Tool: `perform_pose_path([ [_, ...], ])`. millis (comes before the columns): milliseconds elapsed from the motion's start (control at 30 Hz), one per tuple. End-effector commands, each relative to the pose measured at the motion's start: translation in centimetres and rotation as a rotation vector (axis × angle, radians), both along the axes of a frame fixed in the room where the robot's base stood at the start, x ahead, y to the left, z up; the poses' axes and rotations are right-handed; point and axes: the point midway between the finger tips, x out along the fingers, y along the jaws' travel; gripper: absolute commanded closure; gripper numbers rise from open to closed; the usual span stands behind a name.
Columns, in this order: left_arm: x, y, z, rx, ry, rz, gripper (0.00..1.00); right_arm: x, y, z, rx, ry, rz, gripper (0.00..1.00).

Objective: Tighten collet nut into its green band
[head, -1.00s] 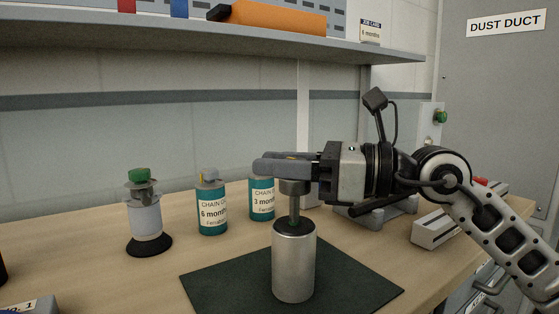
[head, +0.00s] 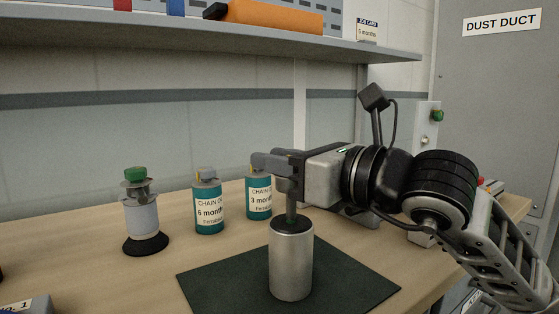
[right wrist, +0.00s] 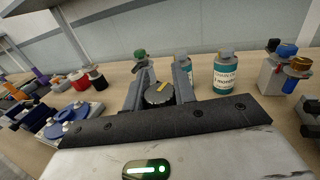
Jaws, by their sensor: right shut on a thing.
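The collet nut (head: 287,188) is a dark grey round piece on top of a thin upright shaft. The shaft rises from a silver metal cylinder (head: 291,262) with a dark top, and a green band (head: 291,219) shows low on it. My right gripper (head: 275,163) is shut on the nut, its arm coming in from the right. In the right wrist view the nut's round top (right wrist: 159,95), with a yellow mark, sits between the two fingers. The fingers hide part of the nut. My left gripper is not in view.
The cylinder stands on a dark green mat (head: 235,277). A shelf (head: 200,36) hangs above. Open wood lies left of the mat.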

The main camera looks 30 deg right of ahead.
Motion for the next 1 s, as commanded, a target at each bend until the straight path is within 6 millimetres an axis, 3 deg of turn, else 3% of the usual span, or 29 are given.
perform_pose_path([
  [267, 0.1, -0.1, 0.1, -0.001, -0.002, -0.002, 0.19, 0.0, 0.1, -0.1, 0.000, 0.004, 0.003, 0.96],
  [300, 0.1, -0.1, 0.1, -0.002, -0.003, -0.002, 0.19, 0.0, 0.1, -0.1, 0.000, 0.004, 0.003, 0.62],
  [367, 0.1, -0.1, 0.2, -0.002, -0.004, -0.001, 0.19, 0.0, 0.1, -0.1, 0.000, 0.004, 0.003, 0.51],
  [800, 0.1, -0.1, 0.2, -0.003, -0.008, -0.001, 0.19, -0.1, -0.1, -0.1, 0.000, 0.001, 0.001, 0.51],
  [1000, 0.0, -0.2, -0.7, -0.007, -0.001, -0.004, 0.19, -1.9, -1.0, -0.3, -0.002, 0.001, -0.001, 0.51],
])
